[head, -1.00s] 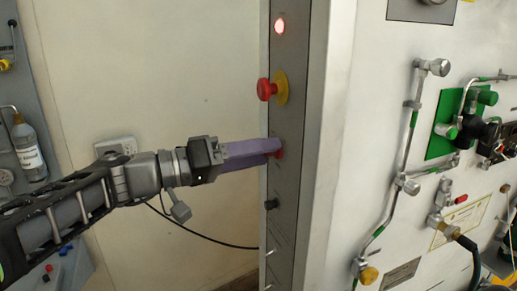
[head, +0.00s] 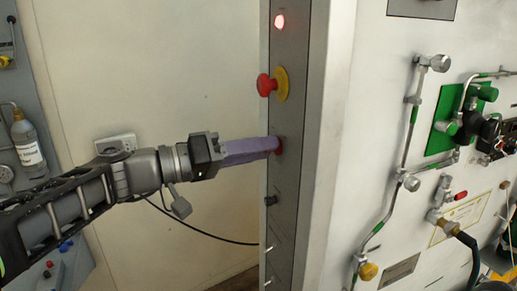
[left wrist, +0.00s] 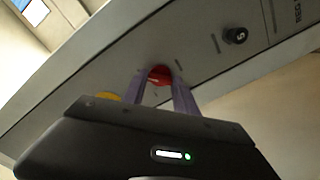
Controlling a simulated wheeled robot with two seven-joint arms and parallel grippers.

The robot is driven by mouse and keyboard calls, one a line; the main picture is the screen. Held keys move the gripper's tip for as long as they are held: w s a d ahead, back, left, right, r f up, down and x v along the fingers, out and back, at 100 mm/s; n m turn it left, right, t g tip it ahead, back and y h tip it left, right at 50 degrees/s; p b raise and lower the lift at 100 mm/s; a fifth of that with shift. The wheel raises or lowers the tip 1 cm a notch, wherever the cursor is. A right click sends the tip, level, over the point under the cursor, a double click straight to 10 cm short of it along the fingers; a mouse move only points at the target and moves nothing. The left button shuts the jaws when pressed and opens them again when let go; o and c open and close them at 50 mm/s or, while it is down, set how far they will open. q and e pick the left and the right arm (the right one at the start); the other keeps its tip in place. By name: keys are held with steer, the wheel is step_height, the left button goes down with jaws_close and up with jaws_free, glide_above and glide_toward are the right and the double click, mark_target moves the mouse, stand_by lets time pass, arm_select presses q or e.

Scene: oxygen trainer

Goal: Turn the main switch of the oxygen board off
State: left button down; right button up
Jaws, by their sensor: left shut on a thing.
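The oxygen board's narrow grey side panel (head: 284,222) stands upright in the middle of the head view. A red switch (head: 278,146) sits on it below the emergency button, mostly covered by my fingers. In the left wrist view the red switch (left wrist: 159,75) shows between the two purple fingers. My left gripper (head: 276,146) reaches in from the left and is shut on the red switch. A red lamp (head: 280,22) is lit at the top of the panel. My right gripper is not in view.
A red mushroom button on a yellow base (head: 267,85) sticks out just above my fingers. A small black knob (head: 270,201) is below them. Pipes and valves (head: 412,130) cover the white front at right. A cable hangs behind my arm.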

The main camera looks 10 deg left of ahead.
arm_select(q)
steer(key=shift+n, duration=0.3)
steer(key=n+p, duration=0.1)
steer(key=n, duration=1.6)
stand_by(0.4)
steer(key=shift+n, duration=0.3)
steer(key=c, duration=1)
jaws_free()
steer(key=shift+o, duration=0.2)
steer(key=shift+a, duration=0.1)
